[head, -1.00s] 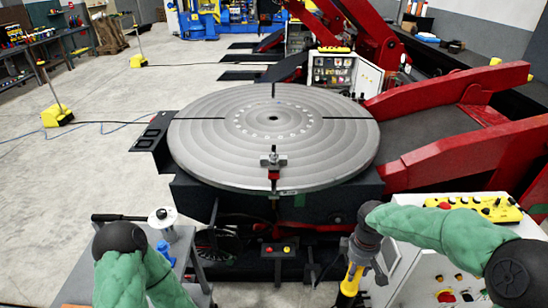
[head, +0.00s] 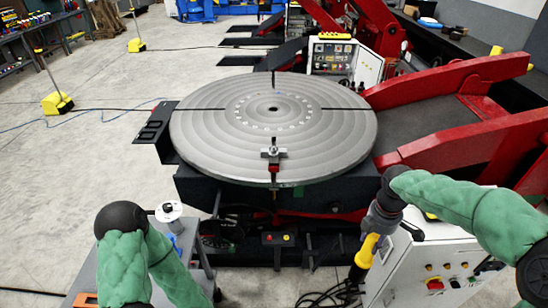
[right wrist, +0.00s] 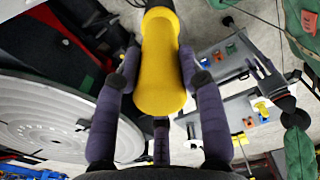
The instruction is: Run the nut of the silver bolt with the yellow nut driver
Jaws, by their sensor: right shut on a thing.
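The yellow nut driver (head: 366,250) is held by my right gripper (head: 373,234), low at the right front of the round table, in front of the white control cabinet. In the right wrist view the fingers close around its thick yellow handle (right wrist: 160,65); its far end runs dark out of the top of the picture. The silver bolt (head: 273,152) stands in a small clamp at the front rim of the grey slotted table (head: 215,135). Its nut is too small to make out. The driver is well apart from the bolt.
A white control cabinet (head: 400,275) stands close to my right arm. Red tilting frame arms (head: 460,140) fill the right side behind the table. A grey cart (head: 198,275) stands at the lower left, beside my left arm. The floor on the left is largely clear.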

